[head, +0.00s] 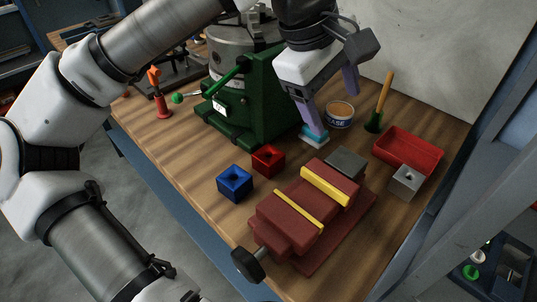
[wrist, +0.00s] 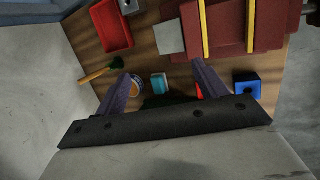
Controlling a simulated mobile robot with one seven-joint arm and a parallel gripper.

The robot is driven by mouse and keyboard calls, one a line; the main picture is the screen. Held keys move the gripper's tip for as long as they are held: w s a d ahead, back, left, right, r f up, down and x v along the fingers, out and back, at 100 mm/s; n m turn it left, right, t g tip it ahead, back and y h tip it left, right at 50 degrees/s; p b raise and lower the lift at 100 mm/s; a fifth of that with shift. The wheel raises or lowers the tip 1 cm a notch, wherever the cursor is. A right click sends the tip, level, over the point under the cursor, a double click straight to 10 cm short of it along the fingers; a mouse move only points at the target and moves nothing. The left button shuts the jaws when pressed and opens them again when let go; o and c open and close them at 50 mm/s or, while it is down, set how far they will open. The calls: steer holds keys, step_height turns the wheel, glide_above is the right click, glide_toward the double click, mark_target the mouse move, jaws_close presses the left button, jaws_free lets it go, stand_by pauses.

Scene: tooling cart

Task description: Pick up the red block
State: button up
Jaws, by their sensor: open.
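The red block (head: 268,160) is a small cube with a dark hole in its top. It sits on the wooden cart top, in front of the green machine and beside the blue block (head: 235,182). In the wrist view only a sliver of the red block (wrist: 199,91) shows, mostly hidden by a finger. My gripper (head: 332,110) is open and empty, with purple fingers, above the table to the right of the red block. In the wrist view the gap between the fingertips (wrist: 163,72) lies over bare wood near a teal-and-white block (wrist: 159,83).
A red vise (head: 280,228) with yellow strips stands in front. A grease tub (head: 340,114), a brush in a green holder (head: 374,123), a red tray (head: 429,156) and a grey block (head: 406,181) are to the right. The green machine (head: 265,100) rises behind the red block.

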steer(key=w+a+f+y, duration=0.3)
steer(key=w+a+y, duration=0.15)
steer(key=a, duration=0.35)
glide_above(268, 157)
steer(key=shift+n+y, duration=0.3)
steer(key=shift+y, duration=0.15)
steer(key=f, duration=0.7)
steer(key=shift+s+d+f, duration=0.2)
steer(key=shift+s, duration=0.2)
steer(key=shift+w+a+f+p, duration=0.15)
steer(key=shift+f+p, duration=0.2)
steer(key=shift+f, duration=1.2)
steer(key=shift+w+f+p, duration=0.15)
steer(key=shift+f+p, duration=0.15)
steer(key=shift+f, duration=1.25)
steer(key=c, duration=1.2)
